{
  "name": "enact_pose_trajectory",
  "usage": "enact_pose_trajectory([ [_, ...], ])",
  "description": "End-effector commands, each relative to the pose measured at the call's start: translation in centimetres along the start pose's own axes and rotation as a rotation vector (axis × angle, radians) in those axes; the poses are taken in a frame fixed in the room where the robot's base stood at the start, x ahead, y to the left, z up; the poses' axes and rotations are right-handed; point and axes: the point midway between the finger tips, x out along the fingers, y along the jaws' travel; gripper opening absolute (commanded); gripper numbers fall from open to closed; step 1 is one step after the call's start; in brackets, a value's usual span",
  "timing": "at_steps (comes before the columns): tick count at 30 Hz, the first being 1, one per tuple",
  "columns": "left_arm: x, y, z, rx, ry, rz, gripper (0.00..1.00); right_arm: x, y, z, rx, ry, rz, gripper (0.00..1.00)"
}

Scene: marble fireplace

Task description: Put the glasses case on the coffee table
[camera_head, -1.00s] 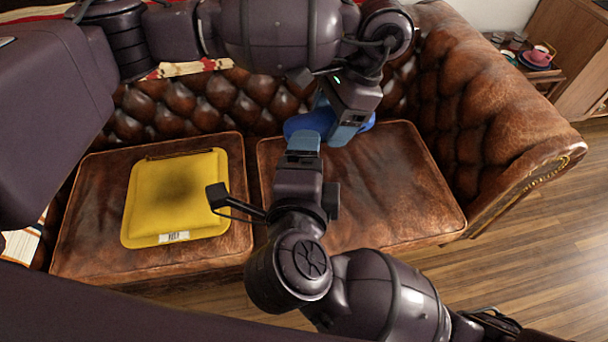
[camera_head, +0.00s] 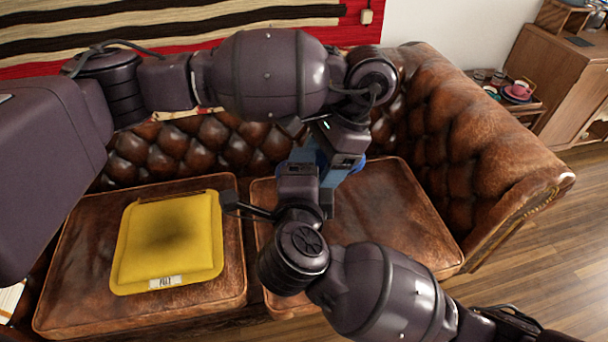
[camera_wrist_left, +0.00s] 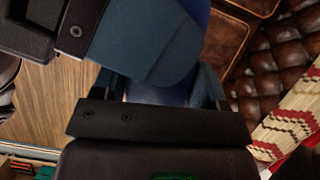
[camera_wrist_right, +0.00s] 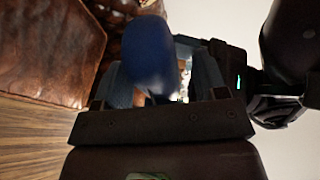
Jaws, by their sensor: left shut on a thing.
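The glasses case, a smooth blue rounded object, shows in the head view (camera_head: 360,166) above the right seat cushion, mostly hidden by my grippers. My left gripper (camera_head: 338,150) is shut on it. My right gripper (camera_head: 305,170) is close beside it, crossing in front of my left gripper. In the right wrist view the case (camera_wrist_right: 150,50) stands by one finger of my right gripper (camera_wrist_right: 165,85), with a gap to the other finger, so this gripper looks open. In the left wrist view my left gripper (camera_wrist_left: 160,92) is partly covered by a blue-grey part. I see no clear coffee table.
A brown leather sofa (camera_head: 480,150) fills the middle. A yellow cushion (camera_head: 165,240) lies on its left seat. A small side table (camera_head: 528,108) with cups stands beyond the right armrest, next to a wooden cabinet (camera_head: 555,75). Wooden floor (camera_head: 540,255) is clear at right.

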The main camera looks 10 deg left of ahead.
Motion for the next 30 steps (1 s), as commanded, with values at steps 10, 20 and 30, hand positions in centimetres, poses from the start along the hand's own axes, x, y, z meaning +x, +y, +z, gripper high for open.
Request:
enact_pose_trajectory([
  [10, 0.0, 0.0, 0.0, 0.0, 0.0, 0.0, 0.68, 0.0, -0.1, 0.0, 0.001, -0.001, -0.003, 0.17],
  [20, 0.0, 0.0, 0.0, 0.0, 0.0, 0.0, 0.96, 0.0, -0.1, 0.0, 0.001, 0.0, -0.001, 0.12],
  [30, -1.8, -0.1, 0.0, -0.001, 0.002, -0.003, 0.96, 0.0, 0.0, 0.0, 0.0, 0.0, -0.001, 0.12],
])
